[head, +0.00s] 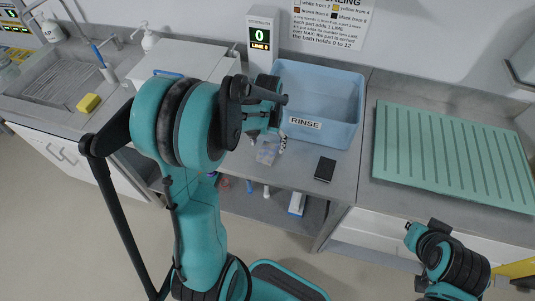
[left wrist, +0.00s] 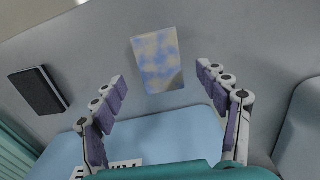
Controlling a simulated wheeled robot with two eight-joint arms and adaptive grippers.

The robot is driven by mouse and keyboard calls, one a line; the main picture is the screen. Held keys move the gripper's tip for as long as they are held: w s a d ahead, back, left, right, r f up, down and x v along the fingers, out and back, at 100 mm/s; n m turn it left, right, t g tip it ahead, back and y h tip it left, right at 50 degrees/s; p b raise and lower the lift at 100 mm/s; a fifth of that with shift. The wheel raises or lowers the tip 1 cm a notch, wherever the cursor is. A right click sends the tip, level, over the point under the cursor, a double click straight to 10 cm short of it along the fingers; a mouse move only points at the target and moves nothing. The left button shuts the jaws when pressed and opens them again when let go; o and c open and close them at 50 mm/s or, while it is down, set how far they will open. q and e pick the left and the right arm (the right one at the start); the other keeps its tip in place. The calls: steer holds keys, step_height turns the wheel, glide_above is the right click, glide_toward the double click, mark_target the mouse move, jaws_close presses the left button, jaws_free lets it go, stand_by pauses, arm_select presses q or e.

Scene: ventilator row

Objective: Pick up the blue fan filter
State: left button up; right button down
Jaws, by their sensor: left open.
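The blue fan filter (head: 267,153), a small flat rectangle mottled blue and white, lies on the grey counter in front of the rinse basin. In the left wrist view the filter (left wrist: 157,58) shows whole, just beyond the fingertips and between their lines. My left gripper (head: 267,140) is over the counter close to the filter. Its fingers (left wrist: 160,78) are spread apart with nothing between them. Part of the filter is covered by the fingers in the head view. Part of my right arm shows at the lower right, but its gripper cannot be made out.
The blue basin (head: 342,88) labelled RINSE stands just behind the filter. A black flat block (head: 325,169) lies to the right of the filter. A green ribbed mat (head: 455,155) covers the right counter. A yellow sponge (head: 89,103) lies by the sink at left.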

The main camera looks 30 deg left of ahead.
mark_target(267, 151)
arm_select(q)
step_height(267, 151, down, 3)
steer(key=shift+f+b, duration=0.15)
steer(key=shift+b, duration=0.25)
steer(key=shift+s, duration=0.1)
steer(key=c, duration=1)
steer(key=shift+c, duration=0.2)
